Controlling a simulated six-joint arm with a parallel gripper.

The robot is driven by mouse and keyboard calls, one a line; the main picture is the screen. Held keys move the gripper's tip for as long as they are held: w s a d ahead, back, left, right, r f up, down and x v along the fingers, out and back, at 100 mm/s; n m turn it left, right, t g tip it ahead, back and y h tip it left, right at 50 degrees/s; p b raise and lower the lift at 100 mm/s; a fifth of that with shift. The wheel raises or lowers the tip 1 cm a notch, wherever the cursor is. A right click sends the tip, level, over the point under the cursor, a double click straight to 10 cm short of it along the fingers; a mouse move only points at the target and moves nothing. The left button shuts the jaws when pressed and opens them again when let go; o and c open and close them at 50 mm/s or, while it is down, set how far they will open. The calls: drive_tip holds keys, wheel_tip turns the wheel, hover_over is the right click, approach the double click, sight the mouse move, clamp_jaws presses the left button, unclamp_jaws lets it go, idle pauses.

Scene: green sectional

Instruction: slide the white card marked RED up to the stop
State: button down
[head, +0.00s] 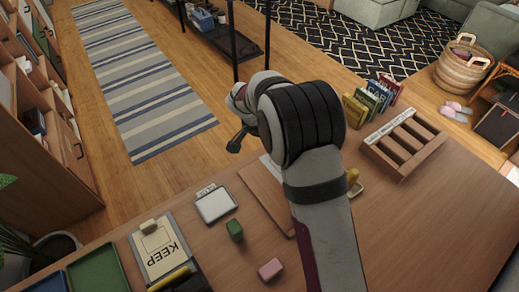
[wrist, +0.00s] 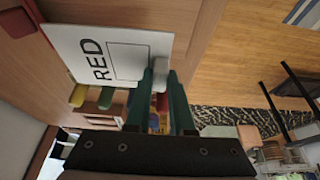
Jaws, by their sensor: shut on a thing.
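The white card marked RED (wrist: 88,38) lies flat on a brown board in the wrist view, with a printed outline beside the word. My gripper (wrist: 161,76) has its two green fingers closed about a pale grey part at the card's edge. In the head view a sliver of a white sheet (head: 270,166) shows on the brown board (head: 262,189), beside my arm. My fingers are hidden there behind the arm. I cannot make out the stop for certain in either view.
A slotted wooden rack (head: 405,145) and several coloured books (head: 372,97) stand right of my arm. The table's right part is bare.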

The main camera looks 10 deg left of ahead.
drive_tip(key=d+r, duration=0.1)
drive_tip(key=d, duration=0.1)
drive_tip(key=d+r, duration=0.1)
drive_tip(key=d, duration=0.1)
drive_tip(key=s+d+r, duration=0.1)
drive_tip(key=d, duration=0.1)
drive_tip(key=shift+r, duration=0.35)
hover_over(273, 181)
drive_tip(key=w+a, duration=0.2)
drive_tip(key=f, duration=0.3)
drive_tip(key=shift+w+f, duration=0.2)
drive_tip(key=shift+f, duration=0.05)
drive_tip(key=shift+a+f, duration=0.25)
drive_tip(key=shift+f, duration=3.25)
drive_tip(key=shift+s+d, duration=1.1)
drive_tip(key=shift+s+d, duration=0.1)
